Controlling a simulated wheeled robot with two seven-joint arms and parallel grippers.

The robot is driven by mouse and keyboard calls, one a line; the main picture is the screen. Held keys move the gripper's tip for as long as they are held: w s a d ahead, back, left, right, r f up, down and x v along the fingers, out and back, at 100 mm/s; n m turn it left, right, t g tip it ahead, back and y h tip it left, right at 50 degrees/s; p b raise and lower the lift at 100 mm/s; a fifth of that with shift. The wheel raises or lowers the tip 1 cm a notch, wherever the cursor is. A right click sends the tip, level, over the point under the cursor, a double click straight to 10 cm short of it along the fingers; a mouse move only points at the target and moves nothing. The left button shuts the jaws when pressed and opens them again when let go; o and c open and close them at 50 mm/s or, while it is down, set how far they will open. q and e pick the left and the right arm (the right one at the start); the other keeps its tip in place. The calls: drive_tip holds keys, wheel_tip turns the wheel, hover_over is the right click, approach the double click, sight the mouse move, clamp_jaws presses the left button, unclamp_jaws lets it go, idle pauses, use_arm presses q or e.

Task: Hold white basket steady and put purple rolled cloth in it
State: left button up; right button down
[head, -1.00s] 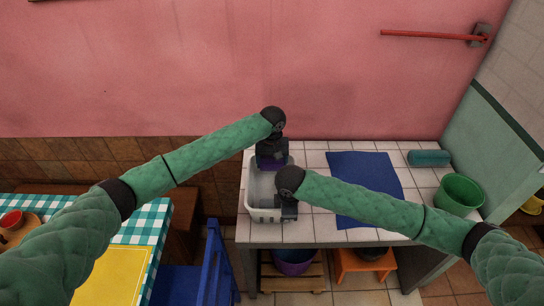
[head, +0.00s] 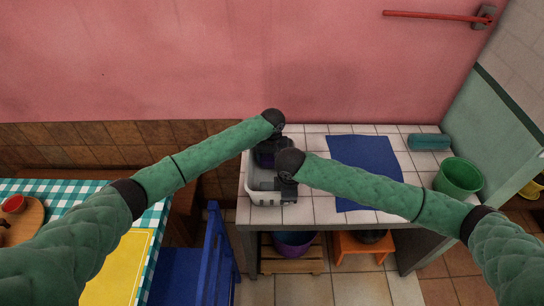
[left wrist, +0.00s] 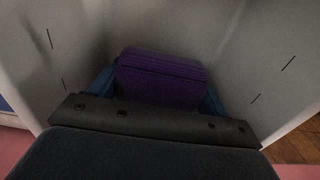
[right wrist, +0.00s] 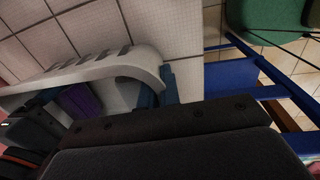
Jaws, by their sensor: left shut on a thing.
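The white basket (head: 262,198) stands at the left end of the tiled counter, and its wall also shows in the right wrist view (right wrist: 95,66). My left gripper (left wrist: 160,90) is shut on the purple rolled cloth (left wrist: 160,78), with a blue fingertip on each side. The cloth is down between the basket's pale walls; whether it touches the bottom is hidden. It also shows in the right wrist view (right wrist: 80,100). My right gripper (right wrist: 158,92) is at the basket's near end, with its blue fingertips on either side of the wall. My arms cover part of the basket in the head view.
A blue mat (head: 362,165) lies on the counter right of the basket. A green bucket (head: 458,177) and a teal roll (head: 429,142) are at the right end. A blue chair (head: 213,260) and a table with a checkered cloth (head: 150,222) are at the left.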

use_arm(q)
drive_tip(key=o, duration=1)
wheel_tip(320, 180, up, 12)
drive_tip(key=shift+f, duration=0.1)
use_arm(e)
drive_tip(key=c, duration=1.5)
unclamp_jaws()
drive_tip(key=shift+c, duration=0.2)
